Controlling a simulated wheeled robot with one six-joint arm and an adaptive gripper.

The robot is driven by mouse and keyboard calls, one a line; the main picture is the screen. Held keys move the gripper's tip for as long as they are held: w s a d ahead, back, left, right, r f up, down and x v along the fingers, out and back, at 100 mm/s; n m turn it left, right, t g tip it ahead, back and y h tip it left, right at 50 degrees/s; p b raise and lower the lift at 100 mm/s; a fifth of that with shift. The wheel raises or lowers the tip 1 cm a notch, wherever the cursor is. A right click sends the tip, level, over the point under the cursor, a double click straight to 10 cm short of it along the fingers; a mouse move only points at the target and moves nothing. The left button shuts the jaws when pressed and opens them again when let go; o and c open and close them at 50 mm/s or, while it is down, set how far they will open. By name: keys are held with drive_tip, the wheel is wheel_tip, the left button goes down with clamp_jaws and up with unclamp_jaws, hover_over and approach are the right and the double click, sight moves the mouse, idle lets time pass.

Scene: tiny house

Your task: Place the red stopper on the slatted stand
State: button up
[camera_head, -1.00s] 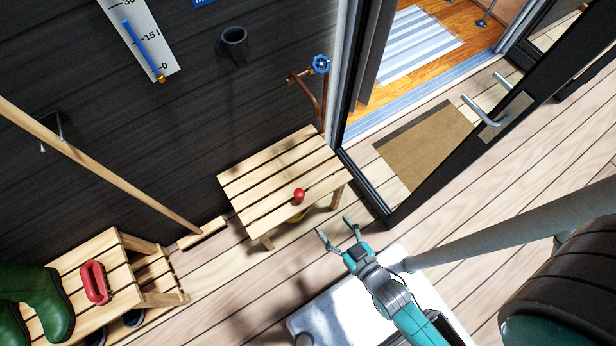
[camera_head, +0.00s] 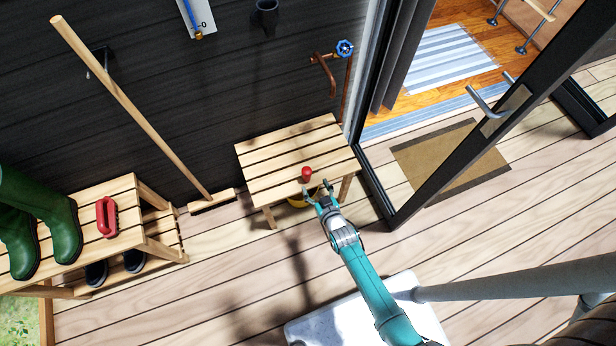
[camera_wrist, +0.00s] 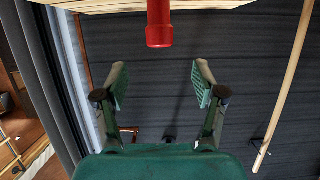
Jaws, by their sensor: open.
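The red stopper (camera_head: 307,174) stands on the front edge of a small slatted wooden table (camera_head: 285,150). It also shows at the top of the wrist view (camera_wrist: 159,25), which looks upside down. A lower slatted wooden stand (camera_head: 75,225) with two levels is at the left, bearing boots and a red-handled brush. My gripper (camera_head: 319,191) is open and empty, just in front of the stopper and apart from it. In the wrist view its fingers (camera_wrist: 158,78) are spread, with the stopper centred between them but beyond the tips.
Green boots (camera_head: 62,225) and the red brush (camera_head: 106,217) occupy the stand's top; dark shoes (camera_head: 133,261) sit below. A broom (camera_head: 135,110) leans between stand and table. An open door (camera_head: 470,135) is at the right. A yellow thing (camera_head: 298,203) is under the table. Deck in front is clear.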

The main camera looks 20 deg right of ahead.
sight(307, 172)
drive_tip(key=shift+x, duration=4.7)
drive_tip(key=shift+r, duration=0.15)
drive_tip(key=c, duration=1.3)
drive_tip(key=shift+o, duration=0.2)
drive_tip(key=shift+r, duration=0.1)
